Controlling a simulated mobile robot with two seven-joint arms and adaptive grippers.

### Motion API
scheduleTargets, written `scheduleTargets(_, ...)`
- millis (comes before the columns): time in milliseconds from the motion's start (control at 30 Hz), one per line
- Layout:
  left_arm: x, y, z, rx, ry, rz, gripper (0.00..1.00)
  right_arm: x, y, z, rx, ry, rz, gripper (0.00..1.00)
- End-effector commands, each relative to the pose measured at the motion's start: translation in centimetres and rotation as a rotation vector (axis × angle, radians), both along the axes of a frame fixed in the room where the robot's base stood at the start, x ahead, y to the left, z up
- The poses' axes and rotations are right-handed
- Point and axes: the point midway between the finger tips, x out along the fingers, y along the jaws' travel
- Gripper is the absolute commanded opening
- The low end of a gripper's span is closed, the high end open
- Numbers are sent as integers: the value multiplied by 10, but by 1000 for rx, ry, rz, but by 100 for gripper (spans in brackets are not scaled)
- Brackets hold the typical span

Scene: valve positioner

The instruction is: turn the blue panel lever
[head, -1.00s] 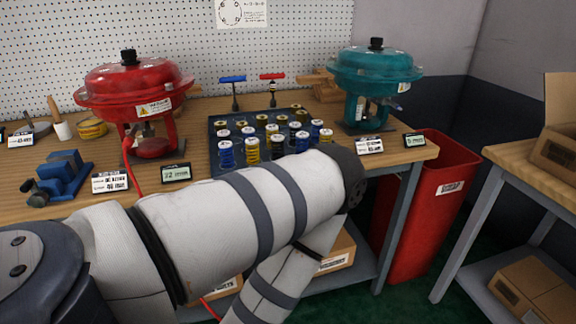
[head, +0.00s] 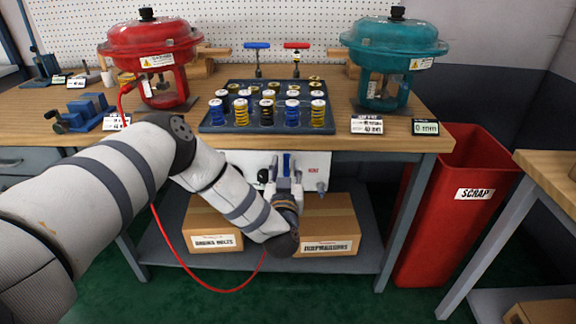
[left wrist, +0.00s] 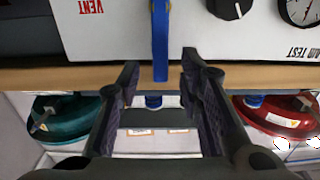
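The blue panel lever (head: 287,162) is on a white panel (head: 232,160) under the bench's front edge. In the left wrist view the lever (left wrist: 160,38) is a long upright blue bar. My left gripper (head: 285,185) is in front of the panel. In the left wrist view its fingers (left wrist: 160,75) are open, one on each side of the lever's near end, with a visible gap on both sides. The lever's far end is cut off by the picture edge. My right gripper is in neither view.
Beside the lever are a black knob (left wrist: 232,8) and a gauge (left wrist: 300,12). The bench edge (head: 370,143) is just above my gripper. Cardboard boxes (head: 328,222) stand on the shelf below. A red hose (head: 180,264) hangs near my arm. A red scrap bin (head: 450,215) stands right.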

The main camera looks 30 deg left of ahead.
Motion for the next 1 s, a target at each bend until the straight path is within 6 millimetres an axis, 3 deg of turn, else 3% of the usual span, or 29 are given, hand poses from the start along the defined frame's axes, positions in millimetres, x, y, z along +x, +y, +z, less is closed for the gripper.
scheduleTargets(167,17,10,-2,-2,1,-1,33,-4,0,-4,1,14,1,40)
scheduleTargets(433,19,11,0,-2,0,-2,33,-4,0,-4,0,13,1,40)
scheduleTargets(600,19,11,0,-2,0,-2,0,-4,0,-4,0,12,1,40)
scheduleTargets(1000,20,9,1,22,15,-4,0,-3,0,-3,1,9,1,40)
